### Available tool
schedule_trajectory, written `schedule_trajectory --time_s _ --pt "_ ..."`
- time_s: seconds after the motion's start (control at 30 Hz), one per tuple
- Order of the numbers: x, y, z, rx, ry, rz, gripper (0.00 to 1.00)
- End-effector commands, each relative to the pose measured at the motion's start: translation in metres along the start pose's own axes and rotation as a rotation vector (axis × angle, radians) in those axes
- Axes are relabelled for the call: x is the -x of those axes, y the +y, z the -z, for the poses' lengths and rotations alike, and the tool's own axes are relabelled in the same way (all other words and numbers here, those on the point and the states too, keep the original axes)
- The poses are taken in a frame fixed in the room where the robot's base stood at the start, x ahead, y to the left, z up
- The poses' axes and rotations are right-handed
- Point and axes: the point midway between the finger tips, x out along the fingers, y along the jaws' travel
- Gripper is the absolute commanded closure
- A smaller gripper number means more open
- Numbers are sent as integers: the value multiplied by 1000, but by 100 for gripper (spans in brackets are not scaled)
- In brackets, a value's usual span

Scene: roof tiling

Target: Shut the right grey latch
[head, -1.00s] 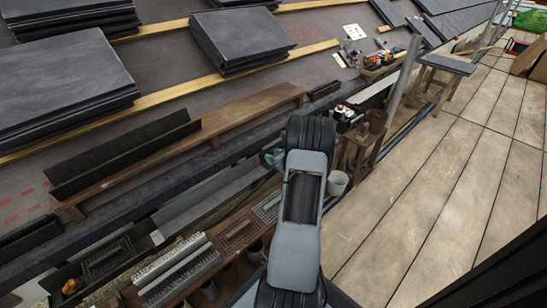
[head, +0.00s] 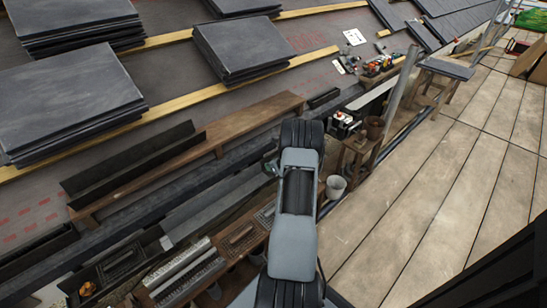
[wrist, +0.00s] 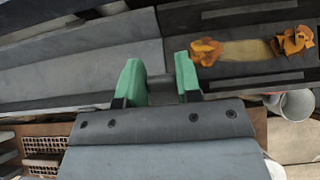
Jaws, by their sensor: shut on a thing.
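My gripper (wrist: 160,78) shows in the wrist view as two green fingers with a gap between them. A small dark grey piece (wrist: 162,88), which looks like the right grey latch, sits between the fingers, and they are shut on it. Its lower part is hidden behind my gripper's body. It sits at the edge of a long grey metal channel (wrist: 80,62). In the head view my own arm hides most of the gripper, and only a bit of green shows left of the arm. Whether the latch is open or shut cannot be told.
An orange and yellow item (wrist: 250,48) lies on a dark surface right of the fingers. A pale bucket (head: 336,186) stands right of my arm. A wooden stand (head: 358,150) holds tools. Slate stacks (head: 240,47) lie on the roof.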

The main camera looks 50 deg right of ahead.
Motion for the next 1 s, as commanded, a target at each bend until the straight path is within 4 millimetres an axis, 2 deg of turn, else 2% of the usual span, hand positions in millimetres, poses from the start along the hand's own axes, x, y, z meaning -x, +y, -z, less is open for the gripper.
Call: schedule_trajectory --time_s 0.03,0.17,0.7,1.0 --pt "6 1 -10 2 47 -3 92" --pt "0 1 -9 2 153 -3 92" --pt "-24 0 7 5 501 1 92" --pt "-33 -1 13 3 639 1 92"
